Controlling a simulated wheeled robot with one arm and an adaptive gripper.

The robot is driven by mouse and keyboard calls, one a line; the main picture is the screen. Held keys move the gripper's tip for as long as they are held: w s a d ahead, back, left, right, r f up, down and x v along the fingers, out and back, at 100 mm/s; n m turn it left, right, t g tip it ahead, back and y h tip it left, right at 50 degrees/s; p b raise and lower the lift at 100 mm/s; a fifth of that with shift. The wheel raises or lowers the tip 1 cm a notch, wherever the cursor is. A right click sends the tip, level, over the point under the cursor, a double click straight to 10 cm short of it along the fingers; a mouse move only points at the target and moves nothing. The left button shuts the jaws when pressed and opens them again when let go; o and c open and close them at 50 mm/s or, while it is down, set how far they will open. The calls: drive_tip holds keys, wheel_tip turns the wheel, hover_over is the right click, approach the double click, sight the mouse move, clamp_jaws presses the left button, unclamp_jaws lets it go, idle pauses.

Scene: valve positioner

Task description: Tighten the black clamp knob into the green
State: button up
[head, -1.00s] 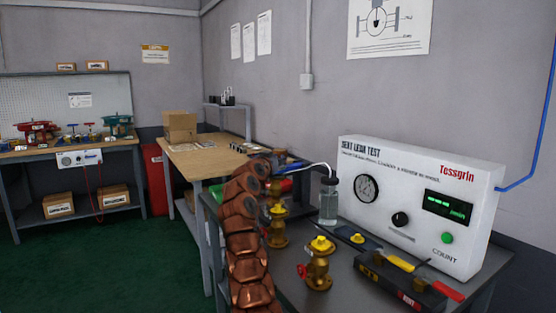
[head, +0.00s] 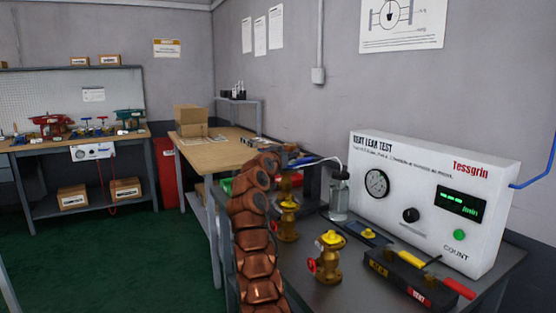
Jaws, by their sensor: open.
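My arm of copper-coloured links rises in front of the grey bench (head: 390,289); its far end hides part of the bench, and I do not see my gripper. A black knob (head: 411,215) shows on the front of the white vent leak test box (head: 440,170), between a round dial (head: 377,183) and a green-lit display (head: 460,207). I cannot tell whether this is the clamp knob. No other clamp knob can be made out. A green button (head: 459,235) is on the box. A green item (head: 226,186) shows partly behind my arm.
Brass valves with yellow tops (head: 329,258) stand on the bench near a clear bottle (head: 340,198) and a black block with yellow and red handles (head: 408,274). A wooden table (head: 222,148) with cardboard boxes is behind. The green floor (head: 110,250) at left is open.

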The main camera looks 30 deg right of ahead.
drive_tip(key=shift+v, duration=2.05)
drive_tip(key=shift+s+a+f, duration=0.1)
drive_tip(key=shift+a, duration=0.55)
drive_tip(key=shift+v, duration=2.95)
drive_tip(key=shift+s+d, duration=0.15)
drive_tip(key=shift+s, duration=0.05)
